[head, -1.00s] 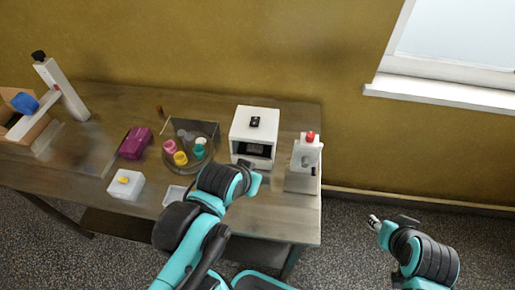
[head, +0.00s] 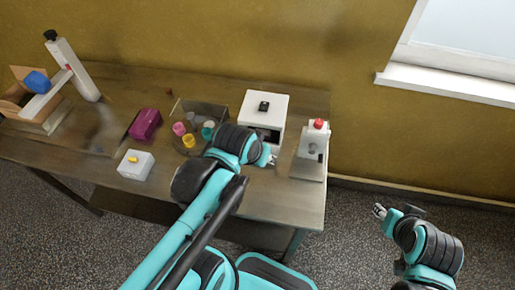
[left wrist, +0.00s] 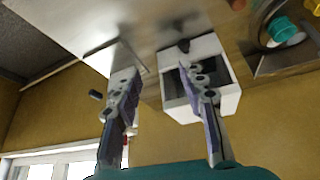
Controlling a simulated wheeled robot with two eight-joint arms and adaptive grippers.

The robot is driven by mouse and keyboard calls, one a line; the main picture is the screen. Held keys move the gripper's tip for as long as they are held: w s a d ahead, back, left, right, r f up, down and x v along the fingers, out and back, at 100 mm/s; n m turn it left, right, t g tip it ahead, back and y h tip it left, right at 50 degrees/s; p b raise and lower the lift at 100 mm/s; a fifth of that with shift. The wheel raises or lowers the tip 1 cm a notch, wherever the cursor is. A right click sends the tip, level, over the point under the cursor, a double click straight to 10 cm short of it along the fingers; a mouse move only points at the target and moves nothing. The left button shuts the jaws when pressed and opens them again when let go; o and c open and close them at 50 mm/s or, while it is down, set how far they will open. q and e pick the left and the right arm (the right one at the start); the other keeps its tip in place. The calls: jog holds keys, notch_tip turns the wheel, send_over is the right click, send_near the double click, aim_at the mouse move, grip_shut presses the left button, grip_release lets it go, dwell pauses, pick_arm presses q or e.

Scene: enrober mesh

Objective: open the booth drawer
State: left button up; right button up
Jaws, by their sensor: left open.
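The white booth (head: 265,104) stands at the back of the table, with a small black item on its top and a dark opening in its front. It also shows in the left wrist view (left wrist: 231,96), where a black knob (left wrist: 183,45) sticks out from its front below the opening. My left gripper (head: 272,158) is in front of the booth in the head view. In the left wrist view its fingers (left wrist: 160,82) are spread, with nothing between them; one finger overlaps the booth opening. My right gripper (head: 379,211) is off to the right, away from the table.
A white device with a red top (head: 316,136) stands right of the booth. A clear tray with colored cups (head: 188,140), a magenta box (head: 146,124) and a white box with a yellow top (head: 136,165) are to the left. The table's front right is clear.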

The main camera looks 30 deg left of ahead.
aim_at(274, 141)
pick_arm(q)
jog(key=w+a+f+g+p, duration=0.1)
jog(key=w, duration=0.1)
jog(key=w+a+f+n+g+p, duration=0.1)
jog(key=w+a+g, duration=0.1)
jog(key=w, duration=0.1)
jog(key=w+a+f+n+g+p, duration=0.1)
jog(key=w+g, duration=0.1)
jog(key=w, duration=0.1)
jog(key=shift+a+p, duration=0.4)
jog(key=shift+a+f+g, duration=0.15)
jog(key=shift+f+g, duration=0.15)
notch_tip(274, 141, down, 8)
jog(key=shift+f+b, duration=0.1)
jog(key=shift+b, duration=1.15)
grip_shut()
